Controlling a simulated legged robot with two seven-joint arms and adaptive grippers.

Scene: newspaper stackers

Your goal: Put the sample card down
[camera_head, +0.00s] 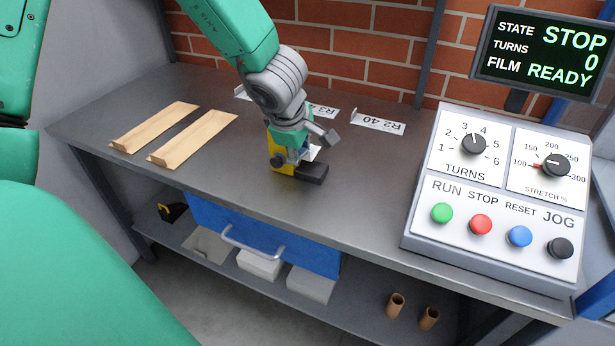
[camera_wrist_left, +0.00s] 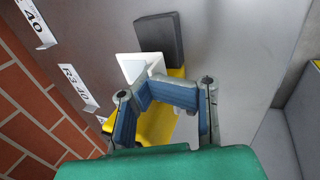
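The sample card appears to be the small white piece at the fingertips of my left gripper (camera_head: 301,156); this card (camera_head: 314,152) is partly hidden by the fingers in the head view. In the left wrist view the white card (camera_wrist_left: 136,65) sticks out past the fingertips of the left gripper (camera_wrist_left: 156,90), which look closed together on its near edge. The gripper is low over the bench, right at a yellow and black device (camera_head: 281,160). In the wrist view the card overlaps this device (camera_wrist_left: 158,122); whether they touch cannot be told. My right gripper is not in view.
Two tan folded strips (camera_head: 195,139) lie on the bench at left. Label plates, one marked R2 40 (camera_head: 378,123), stand along the back. A control console (camera_head: 490,200) stands at right, under a screen (camera_head: 543,52) reading STOP. The bench front middle (camera_head: 365,210) is clear.

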